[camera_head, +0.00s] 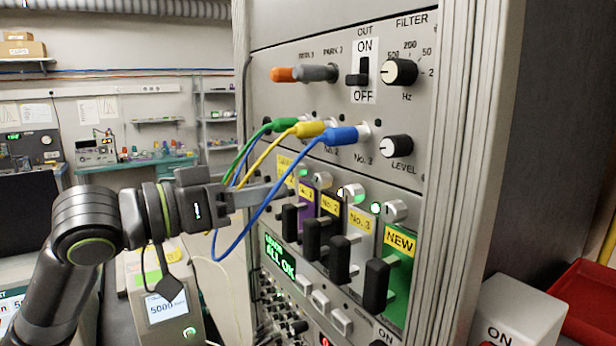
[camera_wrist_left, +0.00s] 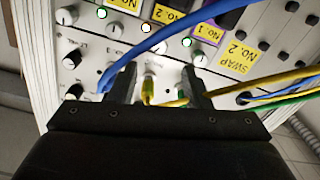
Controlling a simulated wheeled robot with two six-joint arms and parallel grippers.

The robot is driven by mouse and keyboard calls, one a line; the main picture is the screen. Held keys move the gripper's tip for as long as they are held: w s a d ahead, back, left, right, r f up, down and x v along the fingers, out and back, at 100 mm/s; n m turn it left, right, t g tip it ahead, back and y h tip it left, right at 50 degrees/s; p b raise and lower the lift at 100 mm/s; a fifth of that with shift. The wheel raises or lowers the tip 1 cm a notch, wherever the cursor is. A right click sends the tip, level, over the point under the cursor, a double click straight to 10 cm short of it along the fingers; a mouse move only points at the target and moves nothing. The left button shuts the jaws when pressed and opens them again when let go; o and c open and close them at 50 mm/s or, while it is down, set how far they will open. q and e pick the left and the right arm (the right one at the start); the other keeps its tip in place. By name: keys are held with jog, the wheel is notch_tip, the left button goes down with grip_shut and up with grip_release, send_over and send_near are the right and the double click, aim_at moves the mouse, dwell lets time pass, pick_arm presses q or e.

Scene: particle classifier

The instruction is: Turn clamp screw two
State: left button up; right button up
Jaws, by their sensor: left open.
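A row of silver clamp screws crosses the rack panel above the black handles. One screw (camera_head: 322,180) stands near my left gripper, another (camera_head: 352,192) is right of it, and a third (camera_head: 396,210) is farthest right. I cannot tell for certain which is screw two. My left gripper (camera_head: 292,184) is open in front of the panel, partly behind the blue cable. In the left wrist view the open fingers (camera_wrist_left: 158,76) show with a yellow plug (camera_wrist_left: 148,90) between them. A silver screw (camera_wrist_left: 200,60) appears near the right fingertip. My right gripper is not in view.
Green (camera_head: 285,124), yellow (camera_head: 309,129) and blue (camera_head: 341,135) plugs sit above the screws; their cables hang around my left gripper. Black handles (camera_head: 376,285) stick out below the screws. A white ON box (camera_head: 520,312) and a red tray (camera_head: 588,300) are at right.

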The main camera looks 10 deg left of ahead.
aim_at(316, 182)
pick_arm(q)
jog(key=shift+p+x, duration=0.6)
jog(key=shift+x, duration=1.25)
jog(key=shift+p+x, duration=0.6)
jog(key=shift+x, duration=1.6)
jog(key=shift+c, duration=0.4)
grip_shut()
jog(key=shift+f, duration=0.1)
